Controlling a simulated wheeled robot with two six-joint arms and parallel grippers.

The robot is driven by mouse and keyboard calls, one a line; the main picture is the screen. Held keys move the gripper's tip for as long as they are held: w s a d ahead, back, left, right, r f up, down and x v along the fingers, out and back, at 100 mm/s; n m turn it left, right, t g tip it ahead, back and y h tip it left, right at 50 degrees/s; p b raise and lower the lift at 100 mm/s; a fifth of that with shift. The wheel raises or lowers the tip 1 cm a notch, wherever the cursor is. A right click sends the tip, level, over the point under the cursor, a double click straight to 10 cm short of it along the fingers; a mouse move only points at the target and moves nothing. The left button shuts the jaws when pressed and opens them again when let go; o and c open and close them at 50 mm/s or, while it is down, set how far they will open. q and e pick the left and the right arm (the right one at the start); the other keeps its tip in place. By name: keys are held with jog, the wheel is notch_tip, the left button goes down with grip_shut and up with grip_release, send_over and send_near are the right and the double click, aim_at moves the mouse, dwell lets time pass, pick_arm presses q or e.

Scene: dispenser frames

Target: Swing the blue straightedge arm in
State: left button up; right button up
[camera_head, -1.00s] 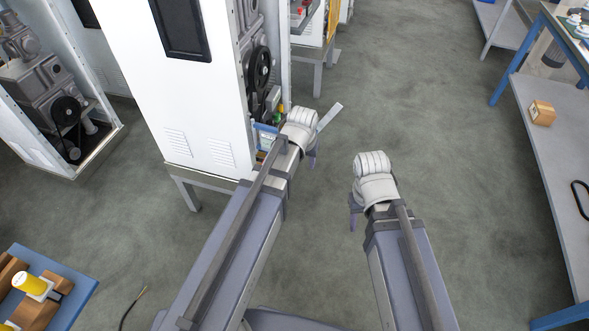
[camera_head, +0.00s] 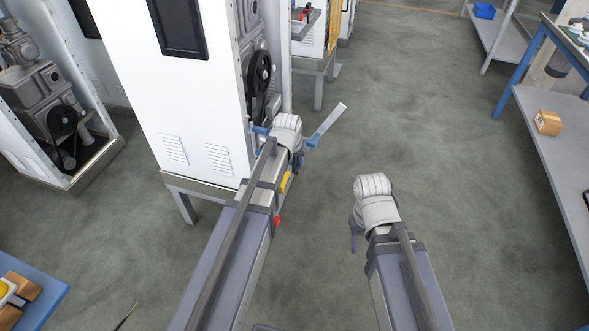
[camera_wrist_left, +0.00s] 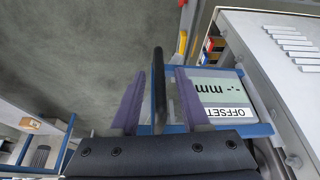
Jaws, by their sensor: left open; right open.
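The straightedge arm (camera_head: 327,124) sticks out from the open side of the white cabinet in the head view, a pale bar with blue near its inner end. My left gripper (camera_head: 299,160) is beside that inner end, partly hidden by its own wrist. In the left wrist view its two purple fingers (camera_wrist_left: 160,100) are open, with a dark upright bar (camera_wrist_left: 158,75) and a blue strip between them. I cannot tell whether they touch it. A blue-framed display (camera_wrist_left: 222,98) reading OFFSET, upside down, is right of the fingers. My right gripper (camera_head: 355,235) is open and empty over the floor.
The white cabinet (camera_head: 195,100) stands close left of my left arm. Red and yellow parts (camera_head: 285,183) show beside that arm. A grey-topped bench (camera_head: 550,170) with a small box (camera_head: 548,122) is at right. The floor between is clear.

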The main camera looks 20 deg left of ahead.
pick_arm(q)
jog(key=b+x, duration=0.2)
jog(key=x, duration=0.1)
jog(key=shift+f, duration=0.1)
pick_arm(e)
notch_tip(320, 180, down, 3)
jog(key=shift+r, duration=0.1)
pick_arm(q)
jog(key=shift+c, duration=0.4)
grip_shut()
dwell(0.7)
